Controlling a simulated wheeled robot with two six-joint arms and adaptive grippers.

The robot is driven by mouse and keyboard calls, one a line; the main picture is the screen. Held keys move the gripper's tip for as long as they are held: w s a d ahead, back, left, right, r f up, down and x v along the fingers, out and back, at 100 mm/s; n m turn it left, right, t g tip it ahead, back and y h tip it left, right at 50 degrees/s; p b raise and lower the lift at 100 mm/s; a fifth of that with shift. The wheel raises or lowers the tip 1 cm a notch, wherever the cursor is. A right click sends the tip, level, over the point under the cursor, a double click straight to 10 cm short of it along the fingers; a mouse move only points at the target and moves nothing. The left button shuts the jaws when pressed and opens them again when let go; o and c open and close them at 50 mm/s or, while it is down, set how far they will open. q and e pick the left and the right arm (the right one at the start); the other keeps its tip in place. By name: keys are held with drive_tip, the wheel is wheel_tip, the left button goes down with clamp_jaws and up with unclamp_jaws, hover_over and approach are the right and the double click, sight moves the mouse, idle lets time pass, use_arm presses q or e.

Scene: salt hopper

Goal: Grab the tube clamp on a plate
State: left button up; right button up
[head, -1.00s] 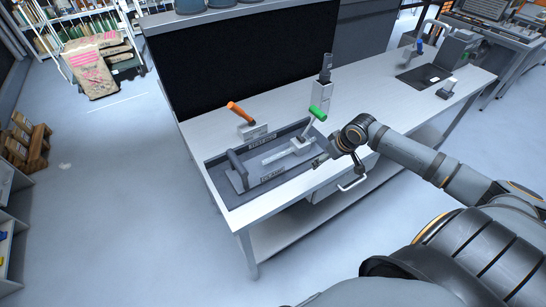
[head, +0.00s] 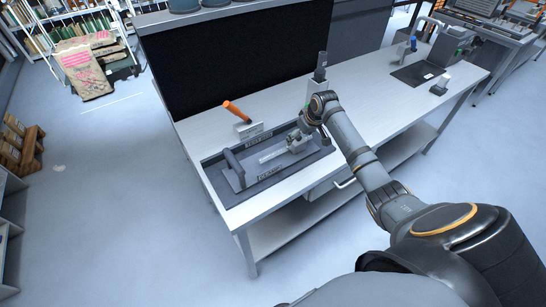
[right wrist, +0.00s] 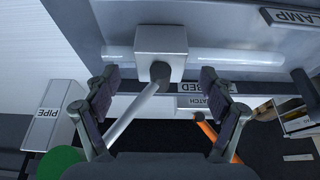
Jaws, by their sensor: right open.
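A grey block (right wrist: 160,45) sits around a pale tube (right wrist: 232,58) in the right wrist view. A silver lever (right wrist: 136,112) slants from its dark pivot towards a green knob (right wrist: 60,162). In the head view the tube (head: 270,156) lies in a dark grey tray (head: 222,194), and my gripper largely hides the block. My right gripper (right wrist: 160,88) is open, its fingers either side of the lever near the block. It also shows above the tray in the head view (head: 296,140). I cannot tell whether it touches the block. My left gripper is out of view.
A dark arched handle (head: 233,165) stands at the tray's left end. An orange-handled lever (head: 236,111) stands behind the tray. A grey block labelled PIPE (right wrist: 52,115) is close to the left finger.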

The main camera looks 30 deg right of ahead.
sight(297, 140)
drive_tip(key=x, duration=0.5)
drive_tip(key=shift+s, duration=0.15)
drive_tip(key=c, duration=0.4)
drive_tip(key=shift+r, duration=0.1)
clamp_jaws()
